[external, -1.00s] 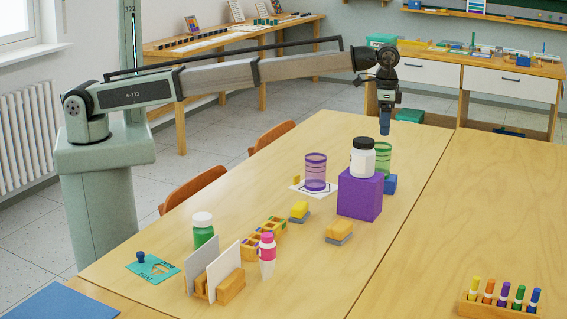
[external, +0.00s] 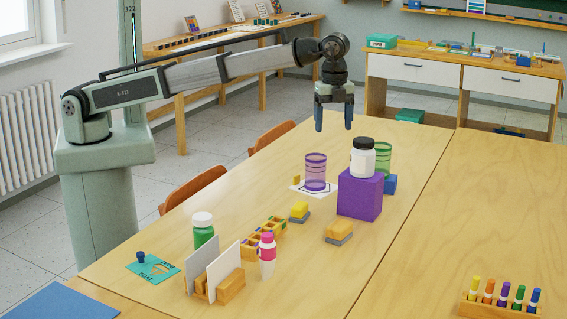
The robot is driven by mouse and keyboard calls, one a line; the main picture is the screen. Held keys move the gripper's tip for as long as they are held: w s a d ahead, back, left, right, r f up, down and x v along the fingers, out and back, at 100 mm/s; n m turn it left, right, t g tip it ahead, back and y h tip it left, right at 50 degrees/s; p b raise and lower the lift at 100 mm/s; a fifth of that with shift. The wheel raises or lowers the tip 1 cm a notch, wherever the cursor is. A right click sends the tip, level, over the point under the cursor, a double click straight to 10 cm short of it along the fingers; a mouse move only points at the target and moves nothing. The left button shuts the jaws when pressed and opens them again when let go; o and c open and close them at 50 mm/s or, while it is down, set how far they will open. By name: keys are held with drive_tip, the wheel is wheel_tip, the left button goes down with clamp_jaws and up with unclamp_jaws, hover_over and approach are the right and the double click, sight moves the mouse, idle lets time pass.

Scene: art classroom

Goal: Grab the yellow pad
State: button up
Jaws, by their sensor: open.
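A small block with a bright yellow top and grey underside (external: 300,210) lies on the table, left of the purple cube; it looks like the yellow pad. A similar block with a duller orange-yellow top and grey underside (external: 339,232) lies nearer and to its right. My gripper (external: 334,122) is open and empty, fingers pointing down. It is in the air, above and behind both blocks in the picture, and touches nothing.
A purple cube (external: 360,197) carries a white jar with a dark lid (external: 363,160). A purple ringed cup (external: 316,173) stands behind the yellow-topped block. A compartmented wooden tray (external: 262,240) and a pink-white bottle (external: 267,258) stand nearer left. The table's right side is mostly clear.

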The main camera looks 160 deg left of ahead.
drive_tip(key=w+d+m, duration=0.2)
drive_tip(key=d+m, duration=0.5)
drive_tip(key=d, duration=0.4)
hover_over(300, 205)
wheel_tip(300, 205, down, 9)
drive_tip(key=f, duration=0.8)
drive_tip(key=shift+d+f, duration=0.2)
drive_tip(key=shift+f, duration=0.2)
drive_tip(key=shift+s+a+f, duration=0.1)
drive_tip(key=shift+f, duration=1.25)
drive_tip(key=shift+a+f, duration=0.1)
drive_tip(key=shift+f, duration=1.2)
drive_tip(key=shift+c, duration=0.3)
drive_tip(key=c, duration=1.1)
